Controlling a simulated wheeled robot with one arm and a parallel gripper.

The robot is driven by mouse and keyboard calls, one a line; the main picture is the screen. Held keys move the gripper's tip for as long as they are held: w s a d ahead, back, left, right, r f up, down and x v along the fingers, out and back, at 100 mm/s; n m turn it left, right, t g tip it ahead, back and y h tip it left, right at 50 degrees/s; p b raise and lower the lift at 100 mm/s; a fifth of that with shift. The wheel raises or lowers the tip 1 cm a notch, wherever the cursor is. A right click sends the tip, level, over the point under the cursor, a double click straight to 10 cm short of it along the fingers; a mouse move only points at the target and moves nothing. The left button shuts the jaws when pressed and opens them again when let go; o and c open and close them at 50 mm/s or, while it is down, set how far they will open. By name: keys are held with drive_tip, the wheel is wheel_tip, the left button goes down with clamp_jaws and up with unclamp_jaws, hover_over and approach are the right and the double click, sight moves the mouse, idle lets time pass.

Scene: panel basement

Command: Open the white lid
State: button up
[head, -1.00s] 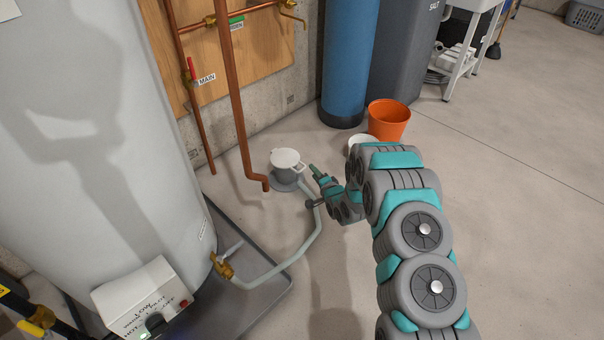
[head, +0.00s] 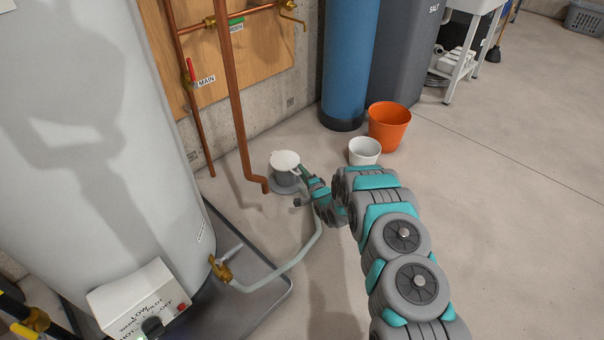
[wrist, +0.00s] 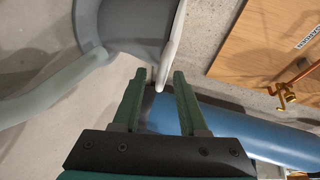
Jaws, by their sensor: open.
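The white lid (head: 285,160) lies over the top of a grey round pot (head: 286,178) on the floor, beside the copper pipe. In the wrist view the lid (wrist: 174,48) shows edge-on against the grey pot (wrist: 135,25). My gripper (head: 303,172) is at the right side of the lid. In the wrist view my gripper (wrist: 160,76) is open, with the narrow end of the lid's edge between its two green fingertips. I see a gap on either side of it. Whether a finger touches it is hard to tell.
A pale hose (head: 300,255) runs from the pot's side to a brass valve (head: 221,270) on the tank (head: 100,130). The copper pipe (head: 243,110) comes down left of the pot. A white bucket (head: 364,152) and orange bucket (head: 388,126) stand behind right.

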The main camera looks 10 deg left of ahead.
drive_tip(key=shift+w+a+f, duration=0.15)
drive_tip(key=shift+w+a, duration=0.1)
drive_tip(key=shift+w, duration=0.15)
clamp_jaws()
idle(1.3)
